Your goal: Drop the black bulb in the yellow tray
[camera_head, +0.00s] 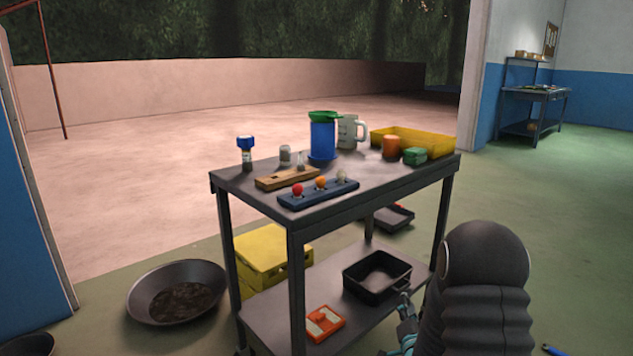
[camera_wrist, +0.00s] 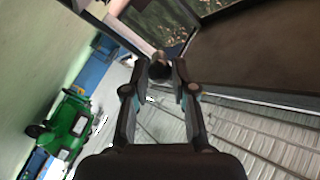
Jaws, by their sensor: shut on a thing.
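The yellow tray (camera_head: 437,139) sits on the back right of the dark table top, with an orange cup and a green item in front of it. My gripper (camera_wrist: 161,78) is shut on a small dark round thing, which looks like the black bulb (camera_wrist: 158,69), between its fingertips in the wrist view. In the head view only part of my gripper (camera_head: 406,318) shows, low beside the table's right side, mostly hidden by my arm. The bulb cannot be made out there. The yellow tray cannot be made out in the wrist view.
The table top (camera_head: 382,182) also holds a blue holder with coloured bulbs (camera_head: 319,193), a wooden block (camera_head: 287,178), a blue canister (camera_head: 322,138) and a mug (camera_head: 349,133). A black tray (camera_head: 377,276) is on the lower shelf. A green vehicle (camera_wrist: 70,128) shows in the wrist view.

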